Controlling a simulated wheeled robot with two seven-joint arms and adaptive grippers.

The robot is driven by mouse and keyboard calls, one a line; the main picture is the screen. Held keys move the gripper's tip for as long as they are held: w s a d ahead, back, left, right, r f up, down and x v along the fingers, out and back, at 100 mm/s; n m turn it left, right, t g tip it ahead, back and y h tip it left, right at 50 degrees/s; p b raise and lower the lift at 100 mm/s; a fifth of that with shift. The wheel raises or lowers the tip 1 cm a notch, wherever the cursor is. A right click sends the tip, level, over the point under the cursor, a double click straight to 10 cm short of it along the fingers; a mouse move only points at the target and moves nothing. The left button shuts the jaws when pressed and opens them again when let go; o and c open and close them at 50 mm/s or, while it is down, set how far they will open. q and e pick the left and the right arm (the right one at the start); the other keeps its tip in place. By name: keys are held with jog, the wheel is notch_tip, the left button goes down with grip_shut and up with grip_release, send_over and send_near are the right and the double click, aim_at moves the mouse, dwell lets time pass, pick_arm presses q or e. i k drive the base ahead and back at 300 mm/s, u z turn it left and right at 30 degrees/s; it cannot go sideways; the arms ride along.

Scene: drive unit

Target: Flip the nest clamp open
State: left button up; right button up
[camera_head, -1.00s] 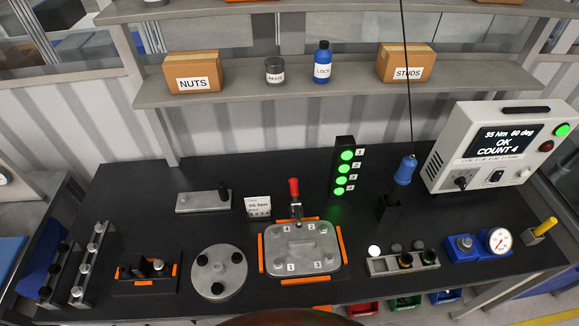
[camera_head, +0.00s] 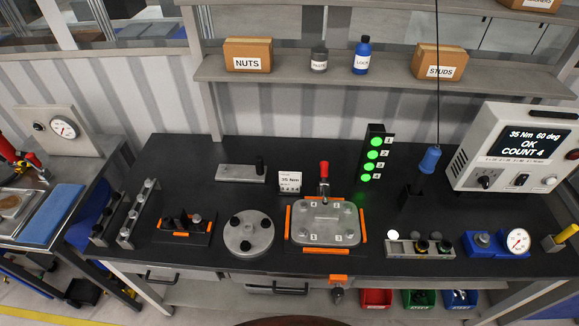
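The nest (camera_head: 326,249) is an orange-edged fixture in the middle of the black bench. A grey metal cover plate (camera_head: 326,222) with numbered labels lies in it. The clamp with a red handle (camera_head: 324,168) stands at the nest's back edge. Its handle points upright, and its metal arm (camera_head: 323,189) reaches down toward the plate's back edge. I cannot tell whether its tip touches the plate. Neither of my grippers shows in the head view.
A light tower (camera_head: 374,155) with several green lamps stands behind the nest, right of the clamp. A small sign (camera_head: 290,182) stands left of the clamp.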

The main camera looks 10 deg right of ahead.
aim_at(324, 165)
jog(key=u, duration=0.5)
jog(key=i, duration=0.75)
jog(key=z, duration=1.15)
